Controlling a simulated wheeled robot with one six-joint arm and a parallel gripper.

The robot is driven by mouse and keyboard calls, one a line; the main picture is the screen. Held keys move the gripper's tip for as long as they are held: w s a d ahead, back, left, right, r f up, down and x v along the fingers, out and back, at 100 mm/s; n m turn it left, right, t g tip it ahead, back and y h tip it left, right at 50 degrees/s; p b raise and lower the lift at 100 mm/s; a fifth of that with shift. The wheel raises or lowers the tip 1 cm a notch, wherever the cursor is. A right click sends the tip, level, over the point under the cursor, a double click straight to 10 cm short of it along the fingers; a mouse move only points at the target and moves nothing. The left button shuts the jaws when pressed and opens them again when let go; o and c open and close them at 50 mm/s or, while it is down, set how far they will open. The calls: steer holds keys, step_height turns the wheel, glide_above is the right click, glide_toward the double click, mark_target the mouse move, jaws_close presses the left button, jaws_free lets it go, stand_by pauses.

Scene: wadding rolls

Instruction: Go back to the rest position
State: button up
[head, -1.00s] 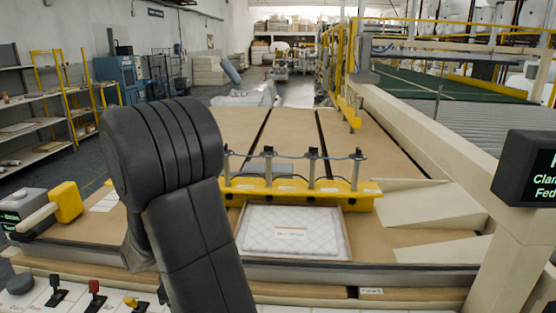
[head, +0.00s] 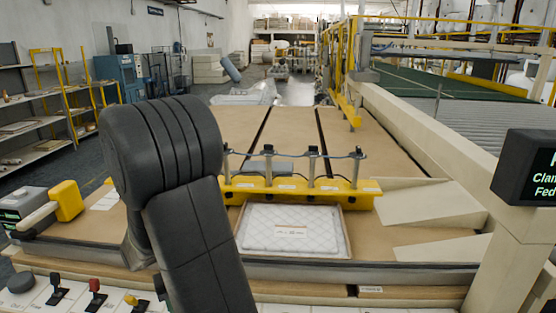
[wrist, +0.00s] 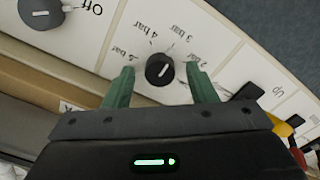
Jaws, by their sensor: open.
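My gripper (wrist: 162,88) shows in the wrist view with its two green fingers apart and nothing between them. Just beyond the fingertips is a black rotary knob (wrist: 160,69) with a white pointer line, on a white panel (wrist: 205,30) marked with bar values. The knob appears between the fingers; I cannot tell the exact gap. In the head view my dark arm stands in front of the table, and the gripper is out of sight.
Another knob marked Off (wrist: 40,12) and a black switch (wrist: 248,92) flank the dial. Levers, including a red one (head: 95,290), line the panel. A yellow clamp bar (head: 300,192) stands behind a tray with a quilted white pad (head: 290,232). A display (head: 528,168) is at right.

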steer(key=m, duration=0.7)
stand_by(0.4)
steer(key=shift+r, duration=0.1)
